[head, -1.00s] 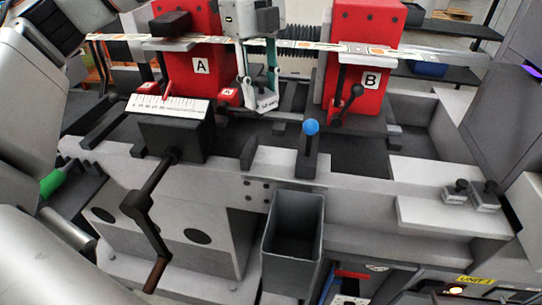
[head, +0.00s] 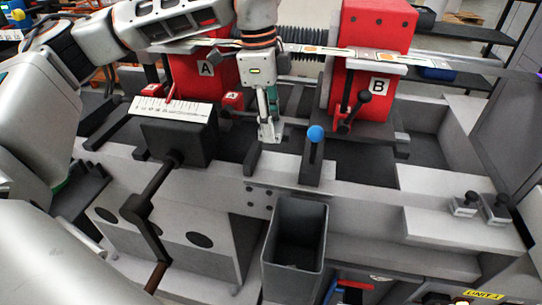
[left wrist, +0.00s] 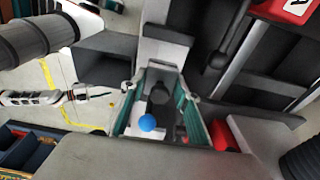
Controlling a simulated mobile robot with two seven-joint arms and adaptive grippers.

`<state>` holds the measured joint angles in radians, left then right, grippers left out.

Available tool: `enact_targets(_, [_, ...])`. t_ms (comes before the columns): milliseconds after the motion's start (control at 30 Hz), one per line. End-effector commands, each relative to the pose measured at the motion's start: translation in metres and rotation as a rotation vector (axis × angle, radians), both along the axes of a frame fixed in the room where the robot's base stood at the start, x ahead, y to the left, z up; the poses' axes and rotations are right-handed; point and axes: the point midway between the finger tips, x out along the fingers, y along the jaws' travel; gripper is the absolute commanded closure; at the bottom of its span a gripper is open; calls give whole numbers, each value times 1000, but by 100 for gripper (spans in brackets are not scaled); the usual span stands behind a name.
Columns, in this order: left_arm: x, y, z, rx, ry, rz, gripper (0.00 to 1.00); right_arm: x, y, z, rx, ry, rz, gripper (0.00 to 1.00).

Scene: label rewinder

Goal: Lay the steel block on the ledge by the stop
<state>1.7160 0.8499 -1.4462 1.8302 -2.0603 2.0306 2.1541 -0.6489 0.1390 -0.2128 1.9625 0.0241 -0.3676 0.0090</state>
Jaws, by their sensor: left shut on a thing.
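My left gripper (head: 269,138) points down over the front rail of the machine, left of the blue-knobbed lever (head: 315,135). Its fingers are closed on a small pale grey piece, taken as the steel block; the fingers largely hide it. A pale ledge (head: 285,166) runs along the rail just below the fingertips. A dark upright fin, which looks like the stop (head: 251,158), stands at its left end. I cannot tell whether the block touches the ledge. In the left wrist view the teal-padded fingers (left wrist: 160,92) frame the lever's blue ball (left wrist: 147,123). My right gripper is out of view.
An open grey bin (head: 297,235) hangs in front of the rail. A dark box with a crank (head: 175,140) stands to the left. Red blocks A (head: 195,85) and B (head: 372,50) stand behind, with a label strip across them. A pale plate (head: 455,232) with two dark-knobbed clamps lies right.

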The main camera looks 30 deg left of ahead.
Motion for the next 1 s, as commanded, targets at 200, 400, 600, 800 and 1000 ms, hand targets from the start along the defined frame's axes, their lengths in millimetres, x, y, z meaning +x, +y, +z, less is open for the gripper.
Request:
enact_targets(200, [-1,0,-42,0,1,-1,99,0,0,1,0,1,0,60])
enact_targets(400, [0,0,-54,-1,-1,-1,99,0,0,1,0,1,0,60])
enact_targets(600, [-1,0,-79,1,2,-1,99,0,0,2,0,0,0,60])
enact_targets(800, [0,0,-95,0,-2,-2,99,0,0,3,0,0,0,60])
enact_targets(1000, [0,0,-95,0,-2,-2,99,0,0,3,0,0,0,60])
